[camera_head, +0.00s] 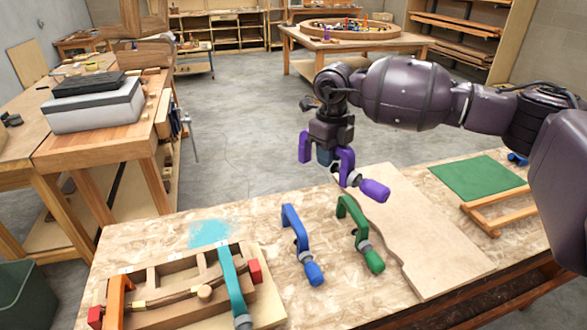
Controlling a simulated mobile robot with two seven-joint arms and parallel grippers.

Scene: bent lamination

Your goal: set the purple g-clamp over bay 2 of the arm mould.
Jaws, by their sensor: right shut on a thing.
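The purple g-clamp (347,163) hangs in the air above the far side of the workbench, its thick purple handle pointing down and right. My right gripper (326,148) is shut on its frame. The arm mould (150,276) lies at the front left of the bench, well to the left of and nearer than the held clamp. A curved wooden strip (165,298) lies along it. An orange clamp (116,297) sits over its left end and a teal clamp (231,275) towards its right end, with open space between. Bay numbers are not readable. My left gripper is out of view.
A blue clamp (292,231) and a green clamp (352,222) lie on the bench between the mould and a flat board (420,235). A green mat (484,178) and a wooden frame (493,213) are farther right. A side table (95,150) stands left.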

